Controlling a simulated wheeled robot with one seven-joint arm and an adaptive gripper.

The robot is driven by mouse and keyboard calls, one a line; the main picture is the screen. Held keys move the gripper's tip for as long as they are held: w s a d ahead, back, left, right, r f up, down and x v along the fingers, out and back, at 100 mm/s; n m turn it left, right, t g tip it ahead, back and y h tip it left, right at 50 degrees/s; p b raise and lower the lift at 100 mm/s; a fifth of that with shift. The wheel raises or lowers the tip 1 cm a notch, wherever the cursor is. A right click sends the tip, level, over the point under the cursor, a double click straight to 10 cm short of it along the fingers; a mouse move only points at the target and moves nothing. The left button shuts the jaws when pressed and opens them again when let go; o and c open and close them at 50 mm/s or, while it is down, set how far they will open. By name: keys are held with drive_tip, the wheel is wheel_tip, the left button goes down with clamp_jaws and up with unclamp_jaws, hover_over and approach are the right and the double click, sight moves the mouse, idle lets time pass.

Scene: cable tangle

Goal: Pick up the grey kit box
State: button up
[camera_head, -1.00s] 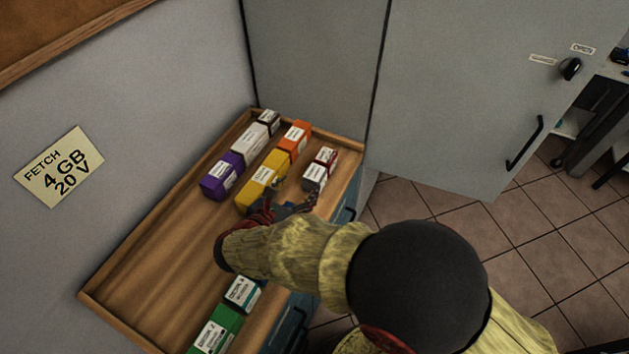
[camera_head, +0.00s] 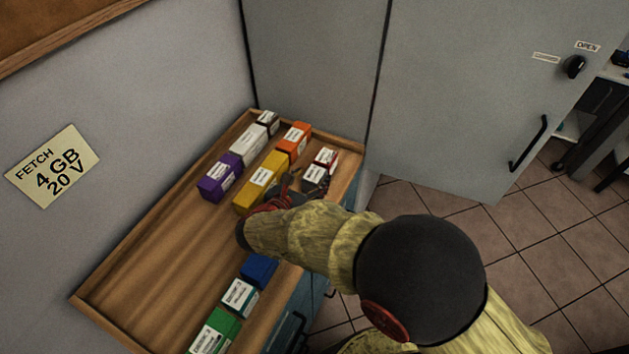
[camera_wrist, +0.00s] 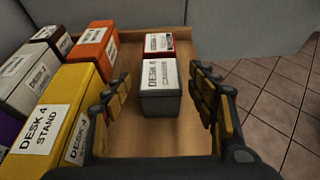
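In the head view the grey box (camera_head: 315,177) is at the tray's far right, just past my gripper (camera_head: 296,186). My forearm and gripper partly hide that area. A dark red box (camera_wrist: 158,44) stands directly behind the grey one.
A yellow box (camera_wrist: 62,115) and an orange box (camera_wrist: 95,48) stand close to my left finger. Purple (camera_head: 218,178) and white (camera_head: 254,137) boxes are farther left. Blue (camera_head: 259,269) and green (camera_head: 216,332) boxes lie at the near end. The tray's middle (camera_head: 175,250) is clear.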

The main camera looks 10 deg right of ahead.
drive_tip(key=c, duration=1)
drive_tip(key=shift+c, duration=0.6)
